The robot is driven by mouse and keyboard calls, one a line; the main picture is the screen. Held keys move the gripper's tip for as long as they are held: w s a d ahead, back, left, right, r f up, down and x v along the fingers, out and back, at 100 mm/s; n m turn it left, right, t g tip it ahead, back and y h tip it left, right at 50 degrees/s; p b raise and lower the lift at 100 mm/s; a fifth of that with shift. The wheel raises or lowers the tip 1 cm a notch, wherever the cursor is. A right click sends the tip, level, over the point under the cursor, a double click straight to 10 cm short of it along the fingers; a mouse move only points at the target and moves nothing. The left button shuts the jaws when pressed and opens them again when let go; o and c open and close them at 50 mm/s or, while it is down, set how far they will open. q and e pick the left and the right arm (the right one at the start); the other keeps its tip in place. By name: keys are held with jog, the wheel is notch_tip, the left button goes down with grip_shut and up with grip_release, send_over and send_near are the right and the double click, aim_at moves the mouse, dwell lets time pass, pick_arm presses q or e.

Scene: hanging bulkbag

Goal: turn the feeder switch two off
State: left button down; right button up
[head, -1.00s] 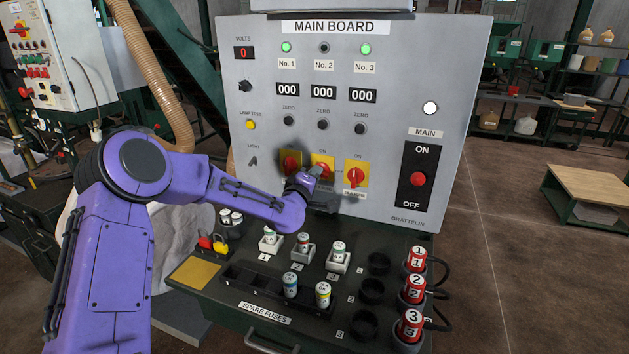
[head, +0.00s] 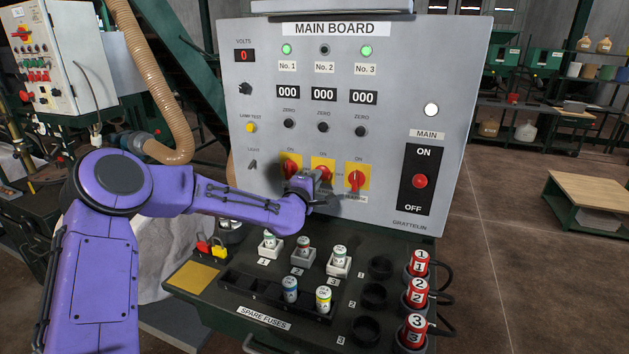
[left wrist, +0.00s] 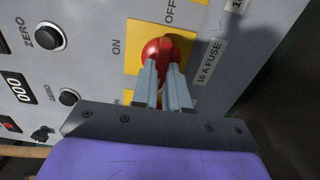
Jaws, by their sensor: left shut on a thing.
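Feeder switch two (head: 321,163) is a red knob on a yellow plate in the middle of the row of three on the grey main board. My left gripper (head: 312,179) is at it from the front and partly covers it. In the left wrist view, the two fingers (left wrist: 163,80) are shut on the red knob (left wrist: 158,50). The knob's ridge runs up the picture toward the word OFF; ON is to the left of the plate (left wrist: 135,38). Switch one (head: 290,166) and switch three (head: 356,178) stand either side. My right gripper is not in view.
Lamps No. 1 (head: 287,49) and No. 3 (head: 367,50) are green; lamp No. 2 (head: 325,49) is dark. The main switch (head: 420,181) is at the right. Fuses and numbered red plugs (head: 415,293) stand on the desk below the board.

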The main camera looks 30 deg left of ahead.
pick_arm(q)
jog(key=c, duration=1.1)
grip_release()
jog(key=shift+c, duration=0.2)
jog(key=b+v, duration=0.2)
jog(key=v, duration=0.8)
jog(key=shift+s, duration=0.25)
jog(key=shift+d, duration=0.1)
